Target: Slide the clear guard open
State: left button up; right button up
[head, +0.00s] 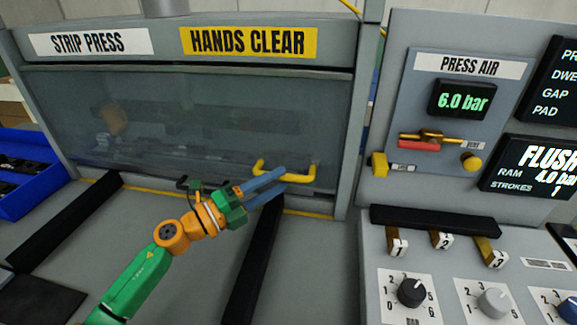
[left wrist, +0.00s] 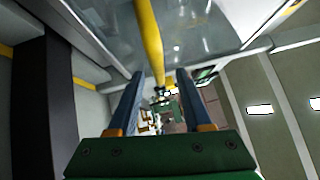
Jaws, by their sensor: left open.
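The clear guard (head: 215,115) is a see-through panel across the front of the strip press, and it is down. A yellow handle (head: 301,177) sits at its lower right. My left gripper (head: 284,179) is at the handle, its two blue fingers open. In the left wrist view, the yellow handle (left wrist: 149,42) runs down between the open fingers (left wrist: 160,78), with a gap showing on both sides. I cannot tell how deep between the fingers the bar lies. My right gripper is out of view.
A grey control panel (head: 376,62) with a red-handled valve (head: 418,145) and a display stands to the right. Several knobs are below it, such as the black one (head: 411,292). A blue bin (head: 38,195) is at the left. Dark rails (head: 257,250) cross the grey bed.

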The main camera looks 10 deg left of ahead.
aim_at(287, 177)
pick_arm(q)
jog(key=x, duration=0.3)
jog(key=shift+w+d, duration=0.2)
jog(key=shift+w+f, duration=0.1)
jog(key=shift+w, duration=0.05)
jog(key=shift+c, duration=1.1)
jog(key=shift+s, duration=0.2)
grip_shut()
